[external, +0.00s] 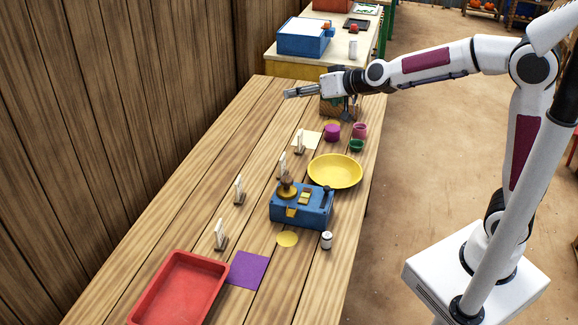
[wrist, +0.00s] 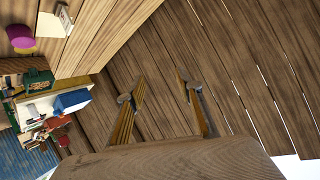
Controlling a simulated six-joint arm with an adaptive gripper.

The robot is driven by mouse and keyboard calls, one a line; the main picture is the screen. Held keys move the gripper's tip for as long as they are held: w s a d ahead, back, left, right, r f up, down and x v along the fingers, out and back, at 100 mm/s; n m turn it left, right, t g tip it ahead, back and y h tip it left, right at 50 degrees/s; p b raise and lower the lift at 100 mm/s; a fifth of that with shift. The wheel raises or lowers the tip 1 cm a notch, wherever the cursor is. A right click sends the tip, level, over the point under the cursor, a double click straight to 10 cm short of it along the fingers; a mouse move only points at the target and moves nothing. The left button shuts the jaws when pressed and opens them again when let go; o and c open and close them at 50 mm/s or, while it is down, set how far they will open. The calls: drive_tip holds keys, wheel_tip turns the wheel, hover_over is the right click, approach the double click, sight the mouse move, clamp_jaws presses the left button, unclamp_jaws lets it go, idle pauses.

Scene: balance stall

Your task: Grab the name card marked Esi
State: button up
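Several small white name cards stand upright in dark holders in a row along the wooden table. The nearest card (external: 220,233) is beside the red tray, the second card (external: 239,190) is farther back, the third card (external: 282,165) is behind the blue scale, and the farthest card (external: 300,141) is by a cream sheet. No names are legible, so I cannot tell which is marked Esi. My gripper (external: 290,93) is above the table's far part, beyond and higher than the cards. In the wrist view its fingers (wrist: 157,86) are apart with nothing between them.
The blue scale (external: 308,208), yellow bowl (external: 335,170), purple pot (external: 332,132) and red tray (external: 180,290) stand on the table. A plank wall (external: 100,110) rises along the left. The table's left strip is clear. Another table (external: 340,48) stands beyond.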

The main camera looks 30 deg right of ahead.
drive_tip(key=w+a+f+m+t+h, duration=0.1)
drive_tip(key=w+a+f, duration=0.15)
drive_tip(key=a, duration=0.25)
drive_tip(key=w+a+f+t, duration=0.1)
drive_tip(key=w+a+f, duration=0.1)
drive_tip(key=w+a, duration=0.15)
drive_tip(key=m+t+h, duration=0.1)
drive_tip(key=m+h, duration=0.1)
drive_tip(key=h, duration=0.2)
hover_over(239, 190)
drive_tip(key=s, duration=0.2)
wheel_tip(239, 190, down, 15)
drive_tip(key=s+f+h, duration=0.1)
drive_tip(key=s+f, duration=0.1)
drive_tip(key=f, duration=0.1)
drive_tip(key=s+a+f+h, duration=0.1)
drive_tip(key=s+f, duration=0.1)
drive_tip(key=f, duration=0.1)
drive_tip(key=s+a+f+t+h, duration=0.1)
drive_tip(key=s+f, duration=0.1)
drive_tip(key=f, duration=0.1)
drive_tip(key=shift+s+f+h, duration=0.15)
drive_tip(key=shift+f+h, duration=0.15)
drive_tip(key=shift+f, duration=0.1)
drive_tip(key=shift+s+f, duration=0.25)
drive_tip(key=shift+w, duration=0.1)
drive_tip(key=shift+x, duration=1.25)
